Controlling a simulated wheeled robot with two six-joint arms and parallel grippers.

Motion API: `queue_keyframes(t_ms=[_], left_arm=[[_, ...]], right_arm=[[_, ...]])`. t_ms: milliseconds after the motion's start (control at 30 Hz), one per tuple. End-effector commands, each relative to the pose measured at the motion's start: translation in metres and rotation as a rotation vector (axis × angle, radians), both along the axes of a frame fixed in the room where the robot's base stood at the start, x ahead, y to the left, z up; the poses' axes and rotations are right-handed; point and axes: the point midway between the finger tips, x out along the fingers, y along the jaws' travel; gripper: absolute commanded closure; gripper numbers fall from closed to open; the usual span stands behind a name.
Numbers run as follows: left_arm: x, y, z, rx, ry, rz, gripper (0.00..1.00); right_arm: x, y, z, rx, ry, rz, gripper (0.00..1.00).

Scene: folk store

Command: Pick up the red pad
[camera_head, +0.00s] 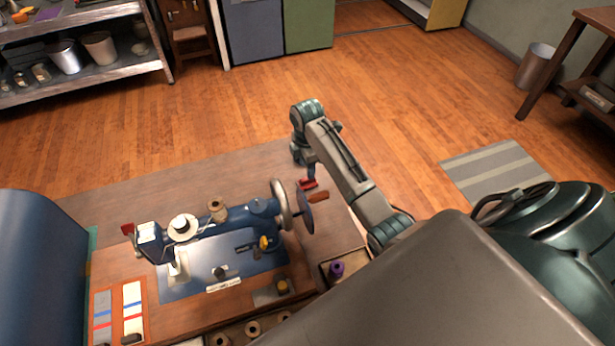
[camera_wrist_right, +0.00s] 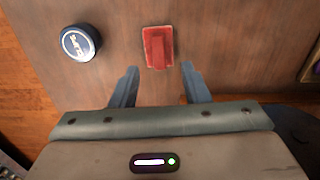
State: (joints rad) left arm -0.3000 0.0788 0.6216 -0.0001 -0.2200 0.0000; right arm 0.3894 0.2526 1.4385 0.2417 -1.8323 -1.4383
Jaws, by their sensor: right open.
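The red pad (camera_wrist_right: 158,47) lies on the wooden table top (camera_wrist_right: 215,35) in the right wrist view, a small red block with a raised grip. My right gripper (camera_wrist_right: 160,78) is open and empty. Its two blue fingers point at the pad, which lies just beyond the tips and roughly between their lines. The height between fingers and pad is hard to tell. My left gripper is not in view.
A round blue tin (camera_wrist_right: 80,42) stands left of the pad in the wrist view. A blue sewing machine (camera_head: 215,255) with a handwheel (camera_head: 306,213) stands close by in the head view. A small box with a purple spool (camera_head: 337,269) is nearer. Open floor lies beyond.

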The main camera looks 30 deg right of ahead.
Motion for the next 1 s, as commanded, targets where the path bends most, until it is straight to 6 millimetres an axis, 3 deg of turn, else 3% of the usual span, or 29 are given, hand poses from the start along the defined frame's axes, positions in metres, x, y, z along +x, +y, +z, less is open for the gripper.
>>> queue_keyframes(t_ms=[167,433,733,867,1000], left_arm=[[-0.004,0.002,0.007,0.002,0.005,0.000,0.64],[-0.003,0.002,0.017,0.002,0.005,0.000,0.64],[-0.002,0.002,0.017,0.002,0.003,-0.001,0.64],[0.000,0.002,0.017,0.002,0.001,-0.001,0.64],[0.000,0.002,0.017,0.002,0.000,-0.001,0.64]], right_arm=[[0.000,-0.001,-0.012,0.000,0.003,0.000,0.58],[-0.001,-0.003,-0.051,0.000,0.002,0.000,0.58],[0.000,-0.004,-0.057,0.000,0.000,0.001,0.58],[0.000,-0.004,-0.056,0.000,0.000,0.001,0.84],[0.000,-0.004,-0.056,0.000,0.000,0.001,0.85]])
